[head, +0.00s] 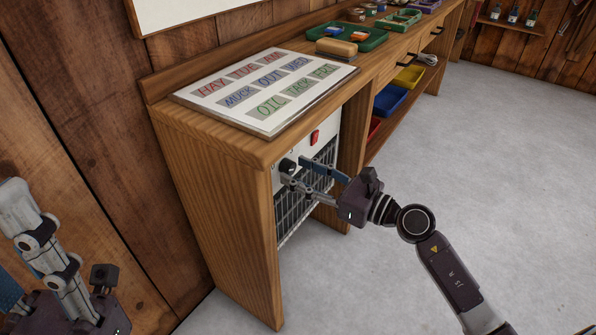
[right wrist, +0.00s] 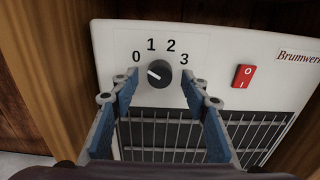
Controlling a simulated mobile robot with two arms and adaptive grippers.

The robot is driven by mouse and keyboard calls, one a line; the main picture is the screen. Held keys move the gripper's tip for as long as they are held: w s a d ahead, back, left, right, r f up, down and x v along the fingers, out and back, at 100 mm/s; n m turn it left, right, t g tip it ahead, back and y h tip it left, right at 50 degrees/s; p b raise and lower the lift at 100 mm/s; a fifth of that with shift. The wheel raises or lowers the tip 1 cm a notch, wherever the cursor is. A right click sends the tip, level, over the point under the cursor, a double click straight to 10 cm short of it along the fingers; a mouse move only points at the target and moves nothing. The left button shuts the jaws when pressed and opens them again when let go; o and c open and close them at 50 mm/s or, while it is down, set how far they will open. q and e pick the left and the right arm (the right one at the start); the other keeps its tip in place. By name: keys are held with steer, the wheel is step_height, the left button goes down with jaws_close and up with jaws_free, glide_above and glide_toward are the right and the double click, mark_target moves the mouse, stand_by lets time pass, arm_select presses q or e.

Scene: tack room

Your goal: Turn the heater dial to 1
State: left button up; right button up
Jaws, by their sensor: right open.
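The heater (head: 305,190) is a white panel above a dark grille, set under the wooden bench's near end; it also shows in the right wrist view (right wrist: 215,55). Its black round dial (right wrist: 158,73) has the numbers 0 to 3 around it, and its white mark points up-left toward 0. The dial shows small in the head view (head: 287,166). My right gripper (right wrist: 157,88) is open, its blue-padded fingers on either side of and just below the dial, with nothing between them. My left gripper (head: 65,308) is at the lower left, partly cut off, away from the heater.
A red rocker switch (right wrist: 243,76) sits right of the dial. Wooden bench sides frame the heater closely. A word board (head: 268,90) and a green tray (head: 345,40) lie on the bench top. Open grey floor (head: 480,170) lies to the right.

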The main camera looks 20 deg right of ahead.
steer(key=shift+w+a, duration=0.3)
steer(key=shift+w, duration=0.05)
